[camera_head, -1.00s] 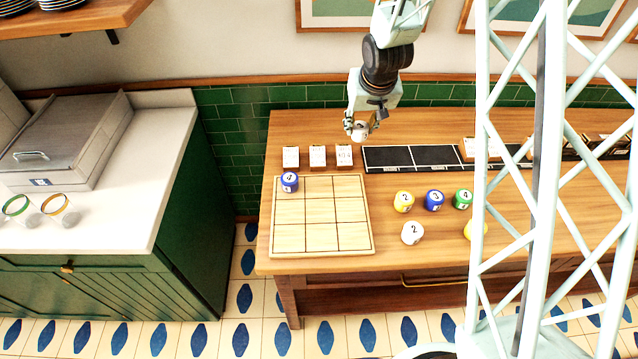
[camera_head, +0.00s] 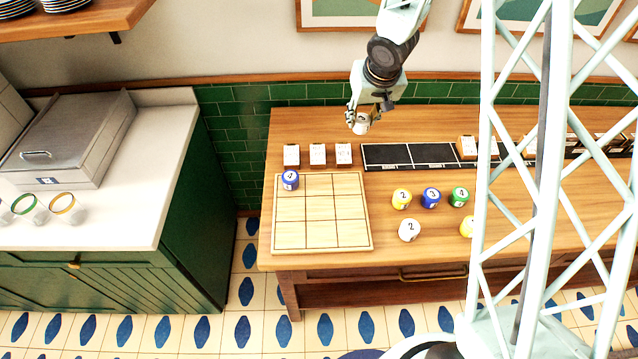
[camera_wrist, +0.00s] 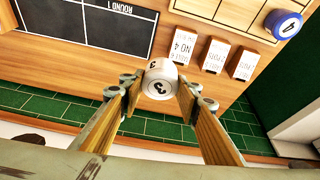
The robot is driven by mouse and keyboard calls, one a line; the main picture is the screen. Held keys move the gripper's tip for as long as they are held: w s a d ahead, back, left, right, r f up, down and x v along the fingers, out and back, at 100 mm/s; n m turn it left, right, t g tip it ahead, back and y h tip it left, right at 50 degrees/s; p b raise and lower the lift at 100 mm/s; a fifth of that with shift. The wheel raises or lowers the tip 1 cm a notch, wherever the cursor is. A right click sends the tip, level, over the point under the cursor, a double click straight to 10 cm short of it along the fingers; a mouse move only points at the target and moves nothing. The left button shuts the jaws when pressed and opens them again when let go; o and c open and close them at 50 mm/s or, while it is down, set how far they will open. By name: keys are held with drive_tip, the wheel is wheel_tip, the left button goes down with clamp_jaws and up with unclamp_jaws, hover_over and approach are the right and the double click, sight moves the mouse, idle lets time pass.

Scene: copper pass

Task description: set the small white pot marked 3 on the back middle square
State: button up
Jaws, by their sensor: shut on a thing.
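The small white pot marked 3 (camera_wrist: 161,84) is between the fingers of my gripper (camera_wrist: 160,98) in the wrist view. In the head view my gripper (camera_head: 360,124) is shut on it above the back edge of the table, behind the small cards. The wooden board (camera_head: 283,248) with a grid of squares lies at the table's left end. A blue pot marked 4 (camera_head: 289,180) stands on its back left square. The back middle square (camera_head: 320,186) is bare.
Three small white cards (camera_head: 317,155) stand behind the board. A black panel (camera_head: 385,155) lies right of them. Yellow (camera_head: 401,199), blue (camera_head: 431,197), green (camera_head: 459,197) and white (camera_head: 409,230) pots stand right of the board. My lattice column hides part of the table.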

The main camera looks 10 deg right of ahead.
drive_tip(key=shift+s+d+n, duration=0.25)
drive_tip(key=shift+n, duration=0.15)
